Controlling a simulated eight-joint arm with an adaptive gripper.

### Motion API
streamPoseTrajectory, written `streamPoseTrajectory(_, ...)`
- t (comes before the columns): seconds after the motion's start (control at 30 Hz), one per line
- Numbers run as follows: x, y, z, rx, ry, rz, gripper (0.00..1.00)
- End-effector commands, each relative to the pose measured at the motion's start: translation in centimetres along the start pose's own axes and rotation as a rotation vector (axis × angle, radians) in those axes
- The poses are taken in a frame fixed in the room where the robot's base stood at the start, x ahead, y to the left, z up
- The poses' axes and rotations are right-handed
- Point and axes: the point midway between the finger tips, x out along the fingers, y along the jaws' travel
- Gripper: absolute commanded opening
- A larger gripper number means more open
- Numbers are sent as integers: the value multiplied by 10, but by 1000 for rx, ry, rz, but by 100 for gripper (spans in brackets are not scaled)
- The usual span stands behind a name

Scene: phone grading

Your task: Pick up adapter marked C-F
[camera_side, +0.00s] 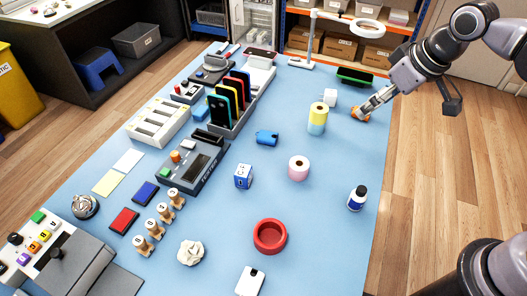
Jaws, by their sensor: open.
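My gripper (368,106) reaches in from the right, low over the far right part of the blue table. It is open, with its fingertips at a small orange-brown object (360,115). I cannot tell whether they touch it. No C-F marking is readable, so I cannot tell which object is the adapter. Other small pieces that show are a white cube (330,97) just left of my gripper, a blue piece (267,138) in the middle of the table, and a blue-and-white box (243,177) nearer the camera.
A yellow-and-blue roll stack (317,119) stands left of my gripper. A pink roll (299,168), a dark blue bottle (357,198) and a red ring-shaped dish (270,236) stand nearer. A lamp (313,38) and a dark green-edged tray (354,77) are behind. Phones stand in a rack (224,124) at left.

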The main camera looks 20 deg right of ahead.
Motion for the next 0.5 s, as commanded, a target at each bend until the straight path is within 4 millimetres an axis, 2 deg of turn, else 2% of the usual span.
streamPoseTrajectory(0.03, 4, -11, -14, -36, -22, -14, 68)
streamPoseTrajectory(0.2, 21, -46, -49, -148, -100, -52, 68)
streamPoseTrajectory(0.37, 43, -85, -76, -255, -171, -85, 68)
streamPoseTrajectory(0.5, 66, -123, -93, -351, -233, -110, 68)
